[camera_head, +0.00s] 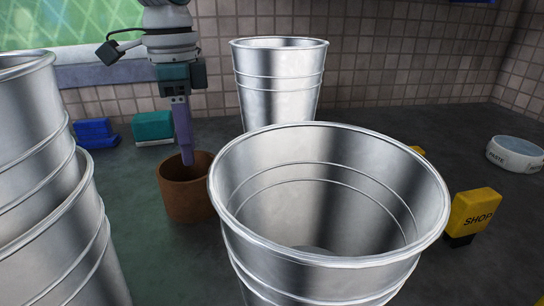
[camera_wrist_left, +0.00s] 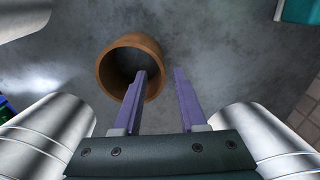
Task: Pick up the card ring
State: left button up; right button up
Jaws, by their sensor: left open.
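The card ring (camera_head: 186,205) is a brown, open, short tube standing upright on the dark surface, left of the front pail in the head view. It also shows in the left wrist view (camera_wrist_left: 104,78), with grey floor through its middle. My left gripper (camera_head: 187,160) points down over the ring and is open. In the left wrist view its fingers (camera_wrist_left: 160,73) are apart: one overlaps the ring's right wall and opening, the other lies outside to the right. I cannot tell how far the tips reach down. My right gripper is not in view.
A large metal pail (camera_head: 250,240) stands close right of the ring, another pail (camera_head: 278,85) behind it. Stacked pails (camera_head: 60,225) stand at the left. Blue (camera_head: 96,133) and teal (camera_head: 153,126) boxes lie behind. A yellow block (camera_head: 474,211) and white dish (camera_head: 514,157) are at right.

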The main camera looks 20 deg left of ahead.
aim_at(192, 168)
pick_arm(q)
notch_tip(192, 168, down, 6)
jog(key=shift+w+a+r+b, duration=0.1)
jog(key=shift+r+b, duration=0.15)
jog(key=shift+b, duration=0.95)
grip_shut()
